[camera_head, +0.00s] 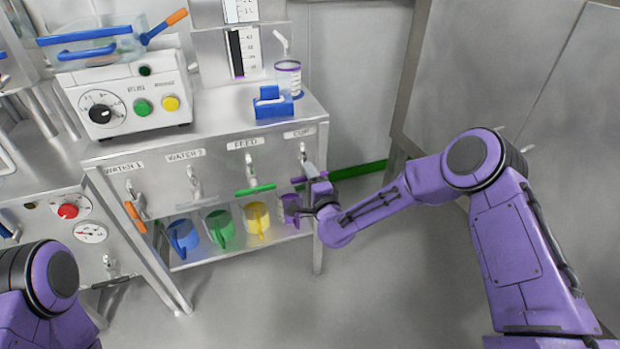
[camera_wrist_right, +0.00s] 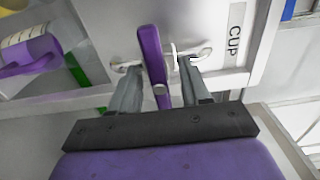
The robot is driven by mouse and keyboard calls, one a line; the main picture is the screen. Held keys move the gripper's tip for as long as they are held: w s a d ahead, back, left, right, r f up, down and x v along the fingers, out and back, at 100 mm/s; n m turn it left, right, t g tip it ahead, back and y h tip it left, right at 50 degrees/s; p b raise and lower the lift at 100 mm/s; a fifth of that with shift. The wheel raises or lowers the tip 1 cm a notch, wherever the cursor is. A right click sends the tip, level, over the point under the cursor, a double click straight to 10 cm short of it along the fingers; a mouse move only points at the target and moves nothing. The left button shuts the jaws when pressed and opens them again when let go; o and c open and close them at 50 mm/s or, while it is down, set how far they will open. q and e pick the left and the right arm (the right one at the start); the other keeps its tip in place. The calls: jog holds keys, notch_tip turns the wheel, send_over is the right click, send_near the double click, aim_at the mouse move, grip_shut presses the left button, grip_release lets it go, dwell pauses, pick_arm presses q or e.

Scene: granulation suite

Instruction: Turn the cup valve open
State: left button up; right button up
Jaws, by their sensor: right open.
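The cup valve has a purple lever handle (camera_wrist_right: 151,58), which in the right wrist view stands between my two right fingers. The handle lies crosswise to its pale metal pipe, under the CUP label (camera_wrist_right: 235,33). In the head view the handle (camera_head: 299,180) shows at the right end of the valve row, partly hidden by my gripper. My right gripper (camera_wrist_right: 160,68) is open, with a finger on either side of the handle and a visible gap on the right side. It also shows in the head view (camera_head: 316,177). My left gripper is out of view.
A purple jug (camera_head: 289,208) stands on the lower shelf beneath the valve, beside yellow (camera_head: 257,218), green (camera_head: 220,228) and blue (camera_head: 183,237) ones. The green feed handle (camera_head: 255,189) is just left. The floor in front of the bench (camera_head: 290,295) is clear.

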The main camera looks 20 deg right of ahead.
grip_shut()
jog(key=n, duration=0.4)
jog(key=shift+n, duration=0.4)
jog(key=n, duration=0.4)
jog(key=shift+n+p, duration=0.3)
jog(key=shift+p, duration=0.1)
jog(key=n, duration=0.4)
jog(key=shift+n, duration=2.2)
